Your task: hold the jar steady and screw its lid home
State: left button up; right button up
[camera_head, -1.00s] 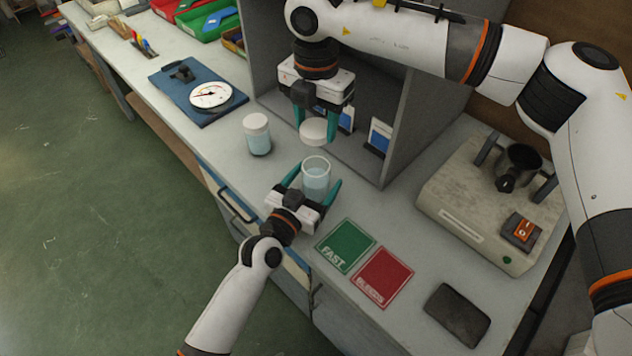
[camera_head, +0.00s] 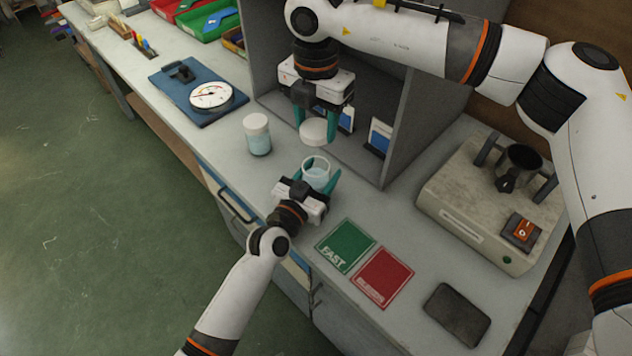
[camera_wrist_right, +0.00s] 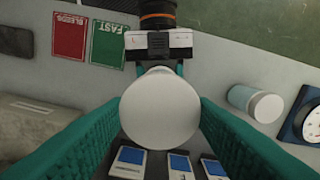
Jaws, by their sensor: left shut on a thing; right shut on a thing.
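The open clear jar (camera_head: 316,172) with pale blue contents stands on the bench in the head view. My left gripper (camera_head: 318,180) is shut on the jar from the front, its teal fingers around its sides. My right gripper (camera_head: 316,124) is above and slightly behind, shut on the white lid (camera_head: 313,131), holding it level and apart from the jar. In the right wrist view, the lid (camera_wrist_right: 160,110) sits between the teal fingers and hides most of the jar below; my left gripper (camera_wrist_right: 158,68) shows beyond it.
A second jar (camera_head: 257,135) with a white lid stands to the left. A blue board with a dial (camera_head: 211,95) is further back. A green FAST card (camera_head: 345,245) and a red BLEEDS card (camera_head: 383,277) lie to the right. A grey cabinet (camera_head: 405,110) stands behind.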

send_over(315, 153)
jog(key=s, duration=0.2)
jog(key=shift+s+f, duration=0.1)
jog(key=shift+f, duration=2.4)
jog(key=shift+f, duration=0.9)
jog(key=shift+f, duration=0.5)
jog(key=shift+f, duration=0.1)
jog(key=m, duration=0.7)
jog(key=shift+m, duration=0.3)
jog(key=m, duration=0.5)
